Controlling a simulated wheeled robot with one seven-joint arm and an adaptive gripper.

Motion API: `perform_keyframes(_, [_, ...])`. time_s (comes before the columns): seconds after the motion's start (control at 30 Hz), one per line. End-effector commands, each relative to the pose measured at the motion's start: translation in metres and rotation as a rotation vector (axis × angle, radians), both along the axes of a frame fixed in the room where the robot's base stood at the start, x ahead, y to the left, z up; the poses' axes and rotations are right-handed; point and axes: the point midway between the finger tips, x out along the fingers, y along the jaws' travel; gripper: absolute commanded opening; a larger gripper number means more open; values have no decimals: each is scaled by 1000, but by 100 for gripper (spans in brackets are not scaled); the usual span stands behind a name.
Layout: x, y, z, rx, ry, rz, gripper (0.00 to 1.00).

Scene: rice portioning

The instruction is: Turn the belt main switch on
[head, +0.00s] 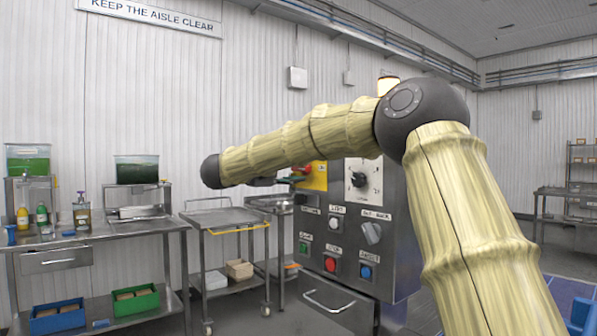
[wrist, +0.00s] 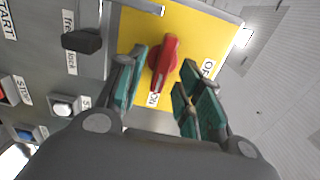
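The belt main switch is a red rotary handle (wrist: 164,64) on a yellow plate (wrist: 192,42), in the wrist view. One end of the handle lies at the ON label (wrist: 153,98); an OFF label (wrist: 208,68) is to the right. My gripper (wrist: 166,82) is open, with its teal fingers on either side of the handle and visible gaps to it. I cannot tell how deep the handle sits between the fingertips. In the head view my gripper (head: 287,181) is side-on at the yellow plate (head: 318,177), and my arm partly hides the panel.
A black selector (wrist: 82,41) sits left of the yellow plate. A steel cart (head: 222,217) and a table with dispensers (head: 90,238) stand to the left.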

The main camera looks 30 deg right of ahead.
Motion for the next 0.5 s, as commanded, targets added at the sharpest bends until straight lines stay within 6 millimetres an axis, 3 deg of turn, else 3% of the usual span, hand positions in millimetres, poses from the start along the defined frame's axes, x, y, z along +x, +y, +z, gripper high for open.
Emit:
perform_keyframes(0.3, [-4,59,0,-1,1,1,36])
perform_keyframes(0.5, [-7,86,0,0,1,0,36])
